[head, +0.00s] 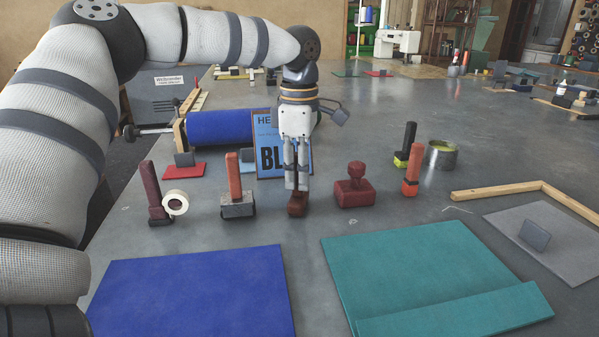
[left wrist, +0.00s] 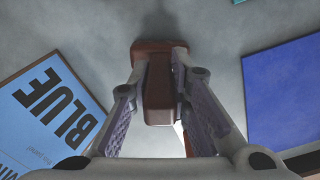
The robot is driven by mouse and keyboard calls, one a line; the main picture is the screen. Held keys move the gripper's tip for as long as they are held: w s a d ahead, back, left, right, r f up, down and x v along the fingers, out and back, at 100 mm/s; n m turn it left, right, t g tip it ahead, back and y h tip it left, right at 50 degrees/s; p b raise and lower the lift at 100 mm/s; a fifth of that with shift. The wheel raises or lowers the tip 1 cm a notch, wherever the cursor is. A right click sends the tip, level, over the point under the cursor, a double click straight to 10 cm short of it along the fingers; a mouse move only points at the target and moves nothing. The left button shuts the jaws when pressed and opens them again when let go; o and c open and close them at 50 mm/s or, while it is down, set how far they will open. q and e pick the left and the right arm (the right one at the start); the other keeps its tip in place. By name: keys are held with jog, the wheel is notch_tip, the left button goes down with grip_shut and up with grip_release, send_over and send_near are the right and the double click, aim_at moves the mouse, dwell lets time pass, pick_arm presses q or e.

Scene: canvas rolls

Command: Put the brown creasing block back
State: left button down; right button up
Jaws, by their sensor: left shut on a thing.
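The brown creasing block (head: 297,208) is upright at the middle of the table, in the row of tools. Its upright handle is between the fingers of my left gripper (head: 297,182), which is shut on it from above. In the left wrist view the brown block (left wrist: 158,90) sits between the two fingers, with its wider foot beyond them. The fingers hide part of the handle. I cannot tell whether its foot touches the table. My right gripper is not in view.
A dark red block (head: 355,192) stands close on the right, and a grey block with an orange handle (head: 238,205) on the left. A blue poster (head: 267,145) and blue roll (head: 218,127) are behind. Blue (head: 195,295) and teal (head: 425,275) sheets lie in front.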

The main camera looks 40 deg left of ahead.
pick_arm(q)
jog(key=shift+f, duration=0.1)
jog(key=c, duration=1.5)
grip_release()
notch_tip(320, 180, up, 12)
jog(key=shift+r, duration=0.15)
